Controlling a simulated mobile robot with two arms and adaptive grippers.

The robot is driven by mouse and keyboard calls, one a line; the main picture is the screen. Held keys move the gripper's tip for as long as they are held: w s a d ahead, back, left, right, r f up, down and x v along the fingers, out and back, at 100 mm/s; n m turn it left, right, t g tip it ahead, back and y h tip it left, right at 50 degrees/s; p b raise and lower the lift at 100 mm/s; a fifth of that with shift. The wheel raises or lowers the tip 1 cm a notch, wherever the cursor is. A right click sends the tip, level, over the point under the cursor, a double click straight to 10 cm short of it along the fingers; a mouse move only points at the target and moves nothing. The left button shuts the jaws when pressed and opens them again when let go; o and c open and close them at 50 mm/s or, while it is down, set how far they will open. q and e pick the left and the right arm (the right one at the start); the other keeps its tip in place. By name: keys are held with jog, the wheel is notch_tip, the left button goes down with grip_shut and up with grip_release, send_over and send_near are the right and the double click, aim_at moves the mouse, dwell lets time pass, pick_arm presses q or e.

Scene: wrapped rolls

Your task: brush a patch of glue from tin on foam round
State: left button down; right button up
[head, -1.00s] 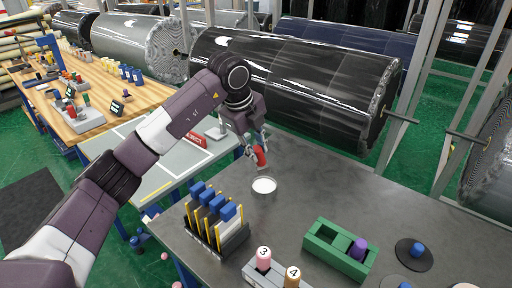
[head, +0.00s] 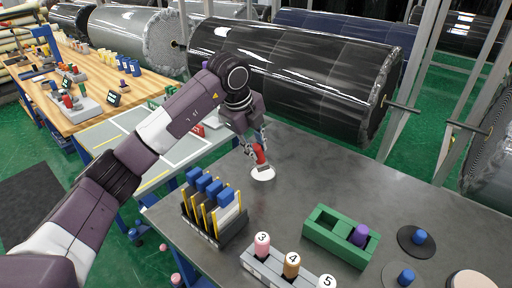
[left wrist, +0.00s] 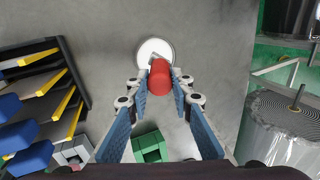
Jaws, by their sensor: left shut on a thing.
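My left gripper (head: 259,147) is shut on a red-handled brush (head: 261,156), held steeply with its head down. The tin of white glue (head: 262,175) stands on the grey table directly below. The brush's lower end overlaps the tin in the head view; whether it touches the glue I cannot tell. In the left wrist view, the red handle (left wrist: 160,77) sits between my fingertips (left wrist: 162,90), in front of the round white tin (left wrist: 146,47). A pale round (head: 474,281), possibly the foam round, is cut off at the bottom right. My right gripper is not in view.
A rack with blue-handled pieces (head: 214,208) stands left of the tin. A green two-well block (head: 335,247) holds a purple peg. A grey block (head: 266,268) carries numbered pegs. Black discs with blue knobs (head: 418,241) lie right. The table's middle is clear.

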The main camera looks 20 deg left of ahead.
pick_arm(q)
jog(key=shift+f, duration=0.4)
dwell(0.4)
jog(key=shift+f+b, duration=0.15)
jog(key=shift+b, duration=0.15)
dwell(0.8)
jog(key=shift+r+p, duration=0.5)
jog(key=shift+r, duration=0.2)
jog(key=shift+r+p, duration=1.85)
jog(key=shift+r, duration=1)
jog(key=shift+r, duration=0.1)
